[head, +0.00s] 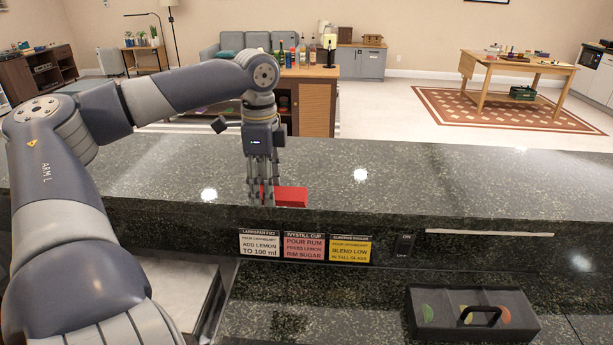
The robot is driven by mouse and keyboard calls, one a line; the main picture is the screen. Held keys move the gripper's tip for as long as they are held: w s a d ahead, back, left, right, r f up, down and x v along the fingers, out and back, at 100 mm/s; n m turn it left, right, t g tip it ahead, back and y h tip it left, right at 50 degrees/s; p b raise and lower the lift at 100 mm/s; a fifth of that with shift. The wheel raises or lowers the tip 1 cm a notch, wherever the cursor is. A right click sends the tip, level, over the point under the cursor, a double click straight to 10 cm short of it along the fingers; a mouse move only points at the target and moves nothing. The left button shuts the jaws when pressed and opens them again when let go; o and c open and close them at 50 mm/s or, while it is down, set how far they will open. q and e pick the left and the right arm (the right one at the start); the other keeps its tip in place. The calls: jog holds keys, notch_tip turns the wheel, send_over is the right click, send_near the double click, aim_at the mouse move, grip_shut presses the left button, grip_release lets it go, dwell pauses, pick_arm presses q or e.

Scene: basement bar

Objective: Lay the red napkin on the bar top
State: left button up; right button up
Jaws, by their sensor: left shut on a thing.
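The red napkin (291,197) is a small bright red folded block at the dark speckled bar top (430,190), near its front edge. My left gripper (262,196) points straight down and is shut on the left end of the napkin. The gripper's fingers hide that end. The napkin looks level and very close to the bar top; I cannot tell whether it touches it. My right gripper is not in view.
Recipe cards (304,247) stand along the front face below the bar top. A dark garnish box (472,313) with a handle sits on the lower counter at right. The bar top is clear on both sides of the napkin. Bottles (293,57) stand on a cabinet beyond.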

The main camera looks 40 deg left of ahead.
pick_arm(q)
jog(key=w, duration=0.2)
jog(key=w+p, duration=0.1)
jog(key=w, duration=0.1)
jog(key=w+a, duration=0.1)
jog(key=w, duration=0.1)
jog(key=shift+w+f, duration=0.35)
jog(key=shift+w, duration=0.05)
jog(key=w, duration=0.1)
jog(key=w+p, duration=0.1)
jog(key=w, duration=0.1)
jog(key=shift+w+a+f, duration=0.2)
jog(key=shift+w+a, duration=0.1)
jog(key=shift+w, duration=0.05)
jog(key=shift+w+p, duration=0.3)
jog(key=shift+w, duration=0.4)
notch_tip(320, 180, down, 4)
jog(key=shift+r+p, duration=0.25)
jog(key=shift+p, duration=0.7)
jog(key=shift+a+f, duration=0.1)
jog(key=shift+f, duration=0.05)
jog(key=shift+s, duration=0.1)
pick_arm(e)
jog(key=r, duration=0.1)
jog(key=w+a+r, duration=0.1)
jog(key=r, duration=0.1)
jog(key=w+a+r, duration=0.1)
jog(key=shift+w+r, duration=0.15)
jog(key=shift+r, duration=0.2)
